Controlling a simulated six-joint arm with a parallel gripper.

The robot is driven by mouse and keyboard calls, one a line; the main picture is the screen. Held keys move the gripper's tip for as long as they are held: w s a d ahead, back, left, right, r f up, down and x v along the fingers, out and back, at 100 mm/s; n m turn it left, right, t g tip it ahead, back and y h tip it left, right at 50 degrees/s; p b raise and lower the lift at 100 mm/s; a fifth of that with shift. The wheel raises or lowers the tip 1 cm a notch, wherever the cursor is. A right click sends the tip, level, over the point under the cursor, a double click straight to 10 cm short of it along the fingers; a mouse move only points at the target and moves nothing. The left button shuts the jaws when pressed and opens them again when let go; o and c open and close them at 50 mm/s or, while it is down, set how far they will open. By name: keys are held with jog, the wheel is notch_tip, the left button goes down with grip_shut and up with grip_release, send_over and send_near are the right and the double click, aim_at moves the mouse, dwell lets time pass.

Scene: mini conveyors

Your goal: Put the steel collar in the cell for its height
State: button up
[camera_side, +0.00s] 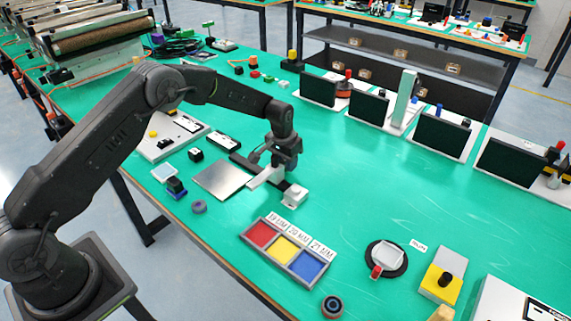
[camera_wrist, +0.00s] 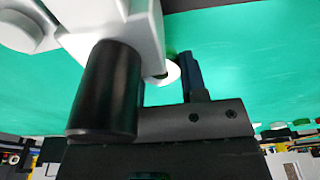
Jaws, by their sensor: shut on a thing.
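My gripper (camera_side: 284,180) points down over the green table behind the tray. It is shut on a pale thing, which I cannot clearly make out; a small pale disc (camera_wrist: 172,73) shows by the dark finger in the wrist view. A small white block (camera_side: 294,196) is just below and right of the gripper. The three-cell tray (camera_side: 247,239) has red, yellow and blue floors and labels that seem to read 19, 20 and 21 MM. All three cells look empty.
A flat metal plate (camera_side: 222,179) lies left of the gripper. A dark ring (camera_side: 332,306) lies in front of the tray. A black round stand (camera_side: 400,266) with a pale square top and a yellow block (camera_side: 439,287) are on the right. Table behind the tray is largely clear.

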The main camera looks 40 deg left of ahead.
jog(key=shift+f, duration=0.65)
jog(key=shift+f, duration=0.1)
jog(key=o, duration=1)
